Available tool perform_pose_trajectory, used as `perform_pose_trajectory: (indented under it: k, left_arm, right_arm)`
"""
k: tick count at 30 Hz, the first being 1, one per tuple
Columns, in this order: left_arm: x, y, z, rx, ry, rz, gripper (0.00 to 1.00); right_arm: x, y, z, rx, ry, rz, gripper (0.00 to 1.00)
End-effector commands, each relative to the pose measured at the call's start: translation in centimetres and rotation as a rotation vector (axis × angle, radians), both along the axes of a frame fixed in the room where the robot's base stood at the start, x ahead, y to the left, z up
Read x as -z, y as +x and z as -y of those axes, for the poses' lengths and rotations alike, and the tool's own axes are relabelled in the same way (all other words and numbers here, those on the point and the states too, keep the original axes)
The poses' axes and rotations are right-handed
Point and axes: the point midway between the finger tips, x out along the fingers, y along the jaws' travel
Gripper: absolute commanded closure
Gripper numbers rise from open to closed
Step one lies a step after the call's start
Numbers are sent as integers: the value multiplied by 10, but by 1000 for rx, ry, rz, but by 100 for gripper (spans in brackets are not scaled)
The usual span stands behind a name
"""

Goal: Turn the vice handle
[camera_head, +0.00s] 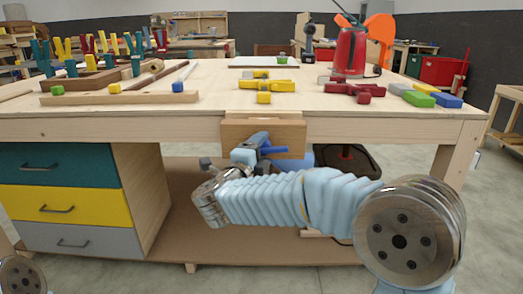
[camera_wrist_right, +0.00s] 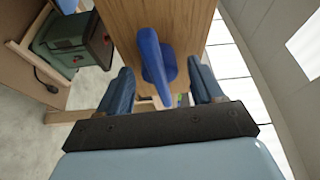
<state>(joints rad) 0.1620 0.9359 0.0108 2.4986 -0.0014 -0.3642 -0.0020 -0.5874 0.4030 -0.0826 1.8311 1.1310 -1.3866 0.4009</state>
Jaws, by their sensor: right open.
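The wooden vice (camera_head: 290,134) is fixed to the front edge of the workbench. Its blue handle (camera_head: 275,150) sticks out from the vice face. In the right wrist view the handle (camera_wrist_right: 151,58) lies against the wooden face (camera_wrist_right: 185,25), its long part running nearly up and down the picture. My right gripper (camera_head: 258,147) is in front of the vice; in the wrist view its two fingers (camera_wrist_right: 160,75) are apart, one on each side of the handle, with gaps showing. My left gripper is not in view.
Clamps, including a red one (camera_head: 355,90), coloured blocks (camera_head: 421,99) and a wooden strip (camera_head: 120,98) lie on the workbench (camera_head: 200,117). A red vacuum-like canister (camera_head: 350,52) stands at the back. Drawers (camera_head: 65,205) fill the left underside.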

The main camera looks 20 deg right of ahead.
Motion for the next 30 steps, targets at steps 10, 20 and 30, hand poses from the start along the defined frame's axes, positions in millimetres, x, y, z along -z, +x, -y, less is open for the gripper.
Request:
perform_pose_trajectory:
  k: [10,20,30]
  left_arm:
    - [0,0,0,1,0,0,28]
    - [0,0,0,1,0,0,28]
    - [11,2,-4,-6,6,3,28]
  right_arm:
    - [0,1,1,-1,0,0,43]
    - [0,1,1,-1,-1,-1,89]
    - [1,1,1,-2,-173,-51,89]
